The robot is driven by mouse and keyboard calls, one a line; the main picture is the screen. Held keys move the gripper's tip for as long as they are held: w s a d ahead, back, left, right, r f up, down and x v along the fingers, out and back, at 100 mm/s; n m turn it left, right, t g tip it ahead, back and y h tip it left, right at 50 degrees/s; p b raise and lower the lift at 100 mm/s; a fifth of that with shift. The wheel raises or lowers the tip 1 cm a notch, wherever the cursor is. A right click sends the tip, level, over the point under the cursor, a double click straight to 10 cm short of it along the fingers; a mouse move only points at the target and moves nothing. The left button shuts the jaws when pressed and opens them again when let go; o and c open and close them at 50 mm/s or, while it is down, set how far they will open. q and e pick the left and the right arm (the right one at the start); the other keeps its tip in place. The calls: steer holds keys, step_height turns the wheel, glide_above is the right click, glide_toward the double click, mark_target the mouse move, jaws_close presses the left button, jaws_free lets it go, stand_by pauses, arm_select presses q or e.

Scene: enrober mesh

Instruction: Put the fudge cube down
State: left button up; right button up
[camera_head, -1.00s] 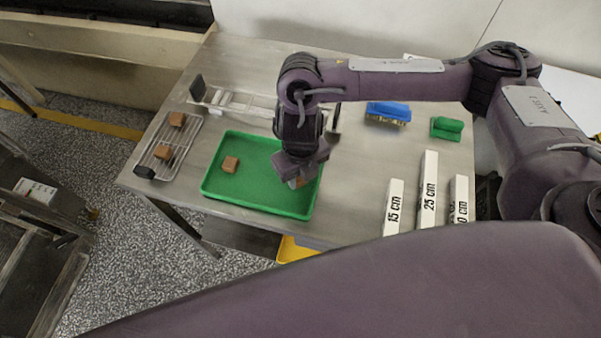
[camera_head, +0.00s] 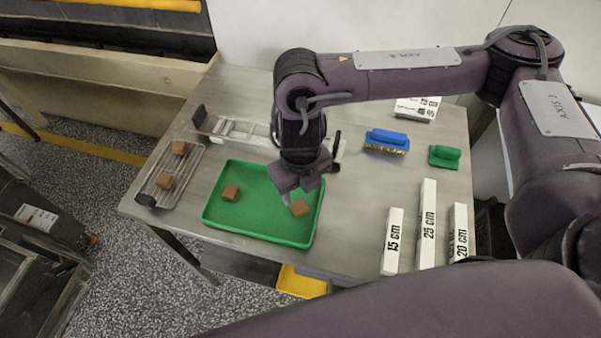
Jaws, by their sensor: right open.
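A brown fudge cube (camera_head: 299,208) lies in the right part of the green tray (camera_head: 262,231). My right gripper (camera_head: 288,199) is open just above and beside this cube, with a finger close to its left side. I cannot tell whether that finger touches it. A second fudge cube (camera_head: 231,193) sits in the left part of the tray. Two more brown cubes, an upper one (camera_head: 179,148) and a lower one (camera_head: 165,180), sit on the wire mesh rack (camera_head: 172,165) at the table's left edge. My left gripper is not in view.
A blue brush (camera_head: 387,140) and a green block-like item (camera_head: 444,156) lie at the back right. White blocks marked 15 cm (camera_head: 392,240), 25 cm (camera_head: 427,225) and 20 cm (camera_head: 458,230) stand at the front right. The steel table (camera_head: 350,200) is clear between tray and blocks.

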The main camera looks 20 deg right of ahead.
steer(key=shift+r, duration=2.5)
